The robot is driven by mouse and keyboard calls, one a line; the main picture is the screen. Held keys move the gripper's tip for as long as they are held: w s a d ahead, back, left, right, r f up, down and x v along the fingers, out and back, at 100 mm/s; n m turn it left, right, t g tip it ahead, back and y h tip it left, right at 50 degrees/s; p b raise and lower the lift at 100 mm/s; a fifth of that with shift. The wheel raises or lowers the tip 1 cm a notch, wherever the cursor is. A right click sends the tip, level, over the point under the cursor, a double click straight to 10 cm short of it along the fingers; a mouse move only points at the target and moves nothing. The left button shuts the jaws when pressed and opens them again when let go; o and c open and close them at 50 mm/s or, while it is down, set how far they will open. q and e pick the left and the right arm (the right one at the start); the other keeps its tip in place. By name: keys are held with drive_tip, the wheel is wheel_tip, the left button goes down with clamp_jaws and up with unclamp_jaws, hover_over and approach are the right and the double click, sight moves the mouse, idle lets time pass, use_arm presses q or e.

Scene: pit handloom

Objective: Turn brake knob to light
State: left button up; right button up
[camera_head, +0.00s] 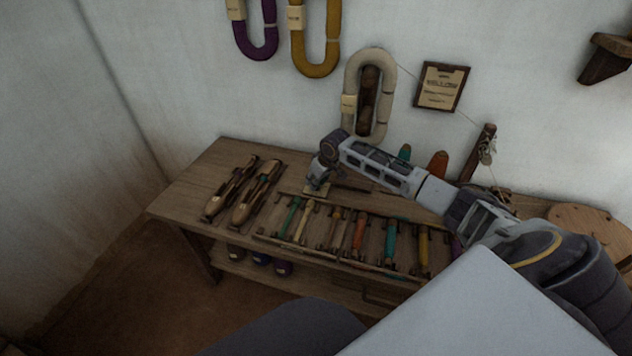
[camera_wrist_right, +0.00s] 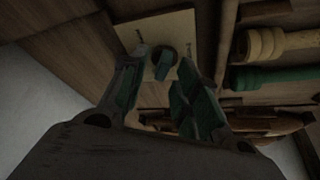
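The brake knob (camera_wrist_right: 163,58) is a small dark round knob on a pale square plate (camera_wrist_right: 160,28) in the right wrist view. Two thin dark marks show on the plate, one on each side of the knob. In the head view the plate (camera_head: 314,192) lies on the bench under my right gripper, and the knob is hidden there. My right gripper (camera_head: 317,182) points down at the plate. In the right wrist view its fingers (camera_wrist_right: 162,68) are spread, one on each side of the knob. Contact with the knob cannot be told. My left gripper is not in view.
Yarn hanks (camera_head: 347,80) and a framed notice (camera_head: 441,87) hang on the wall behind.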

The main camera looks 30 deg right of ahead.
clamp_jaws()
idle(0.5)
